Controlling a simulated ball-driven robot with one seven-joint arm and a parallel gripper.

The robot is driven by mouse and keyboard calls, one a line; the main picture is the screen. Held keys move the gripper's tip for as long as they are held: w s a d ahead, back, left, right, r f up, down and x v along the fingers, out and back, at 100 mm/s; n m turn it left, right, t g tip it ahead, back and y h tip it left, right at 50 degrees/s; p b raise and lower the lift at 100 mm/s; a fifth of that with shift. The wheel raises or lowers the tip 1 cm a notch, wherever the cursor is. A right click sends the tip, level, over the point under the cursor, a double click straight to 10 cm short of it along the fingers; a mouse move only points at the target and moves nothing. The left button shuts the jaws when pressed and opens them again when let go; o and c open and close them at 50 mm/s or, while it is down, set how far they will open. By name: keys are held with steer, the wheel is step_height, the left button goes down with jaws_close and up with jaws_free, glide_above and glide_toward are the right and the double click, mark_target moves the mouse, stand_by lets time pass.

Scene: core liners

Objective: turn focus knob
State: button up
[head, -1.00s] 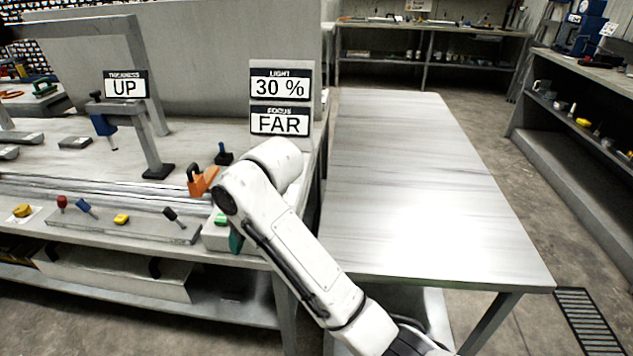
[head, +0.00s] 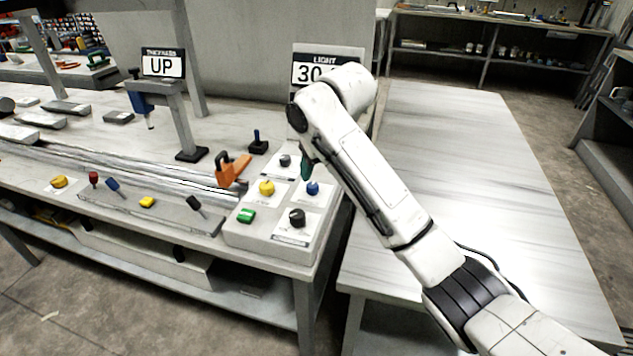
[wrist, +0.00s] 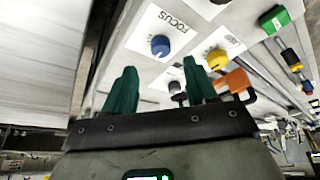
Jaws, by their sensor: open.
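The blue focus knob (head: 312,188) stands on the right side of the white control panel (head: 245,238). In the wrist view the blue knob (wrist: 160,46) sits on a white card lettered FOCUS, beyond my fingertips and roughly between them in the picture. My gripper (head: 306,166) has green fingers and hangs above the panel, close behind the blue knob. In the wrist view my gripper (wrist: 160,80) is open, with nothing between its fingers. It appears apart from the knob. My arm hides the focus readout.
Near the blue knob are a yellow knob (head: 266,187), a dark front knob (head: 297,217), a grey knob (head: 285,160) and a green button (head: 246,216). An orange clamp (head: 232,168) stands left of them. The light sign (head: 312,72) is partly covered by my arm. A bare table (head: 450,170) lies right.

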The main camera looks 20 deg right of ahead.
mark_target(313, 185)
steer(key=x, duration=0.6)
steer(key=shift+w+a+f, duration=0.1)
steer(key=shift+a+f, duration=0.05)
steer(key=shift+f, duration=0.1)
steer(key=shift+c, duration=0.3)
jaws_close()
steer(key=shift+r+n+y+p, duration=0.3)
steer(key=shift+n+p, duration=0.3)
steer(key=shift+p, duration=0.15)
steer(key=shift+f+n+y+p, duration=0.3)
steer(key=shift+n+p, duration=0.35)
steer(key=shift+n, duration=0.25)
steer(key=shift+o, duration=0.3)
jaws_free()
